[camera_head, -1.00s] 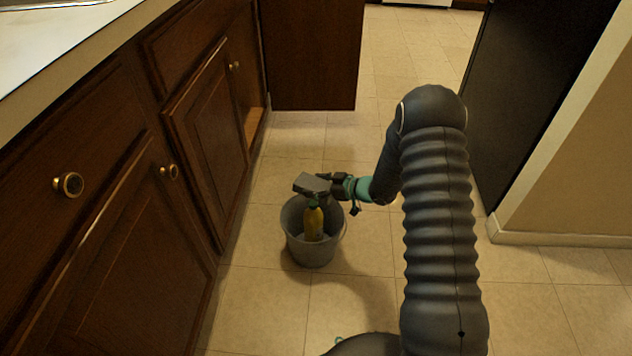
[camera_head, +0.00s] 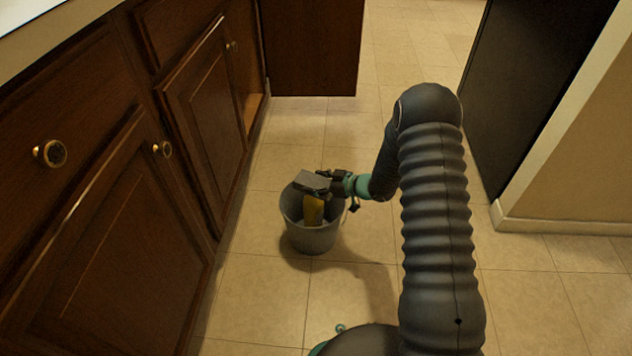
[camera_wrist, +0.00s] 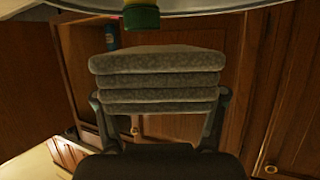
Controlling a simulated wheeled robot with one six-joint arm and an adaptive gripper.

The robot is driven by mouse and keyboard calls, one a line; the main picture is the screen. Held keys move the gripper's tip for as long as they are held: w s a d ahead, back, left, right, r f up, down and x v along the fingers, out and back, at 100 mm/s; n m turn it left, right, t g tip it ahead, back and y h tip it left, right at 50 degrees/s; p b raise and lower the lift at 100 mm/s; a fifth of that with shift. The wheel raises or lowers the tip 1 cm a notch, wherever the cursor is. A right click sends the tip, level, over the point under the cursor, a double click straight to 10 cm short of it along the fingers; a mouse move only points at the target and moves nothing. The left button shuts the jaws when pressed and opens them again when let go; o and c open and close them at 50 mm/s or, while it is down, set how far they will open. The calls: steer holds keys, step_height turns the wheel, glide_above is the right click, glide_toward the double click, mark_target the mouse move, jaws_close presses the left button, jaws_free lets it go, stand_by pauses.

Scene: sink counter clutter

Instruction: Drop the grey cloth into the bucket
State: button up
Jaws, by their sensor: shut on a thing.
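The grey cloth (camera_head: 311,181) is a folded block held in my gripper (camera_head: 326,185) over the mouth of the grey bucket (camera_head: 312,240). In the wrist view the cloth (camera_wrist: 158,80) shows as several stacked grey layers, with the fingers of my gripper (camera_wrist: 160,122) on both its sides. The bucket stands on the tiled floor, and its rim (camera_wrist: 215,8) crosses the top of the wrist view. A yellow bottle (camera_head: 313,210) stands inside the bucket, partly hidden under the cloth. Its green and yellow top (camera_wrist: 141,15) is in the wrist view.
Dark wooden cabinets (camera_head: 75,240) with round knobs line the left, below a pale counter (camera_head: 30,25). One cabinet stands open at the back. A black appliance (camera_head: 530,90) and a beige wall (camera_head: 580,170) are on the right. The tiled floor (camera_head: 260,300) around the bucket is clear.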

steer(key=o, duration=1.2)
steer(key=shift+d, duration=0.1)
steer(key=v, duration=1.2)
steer(key=shift+r, duration=0.1)
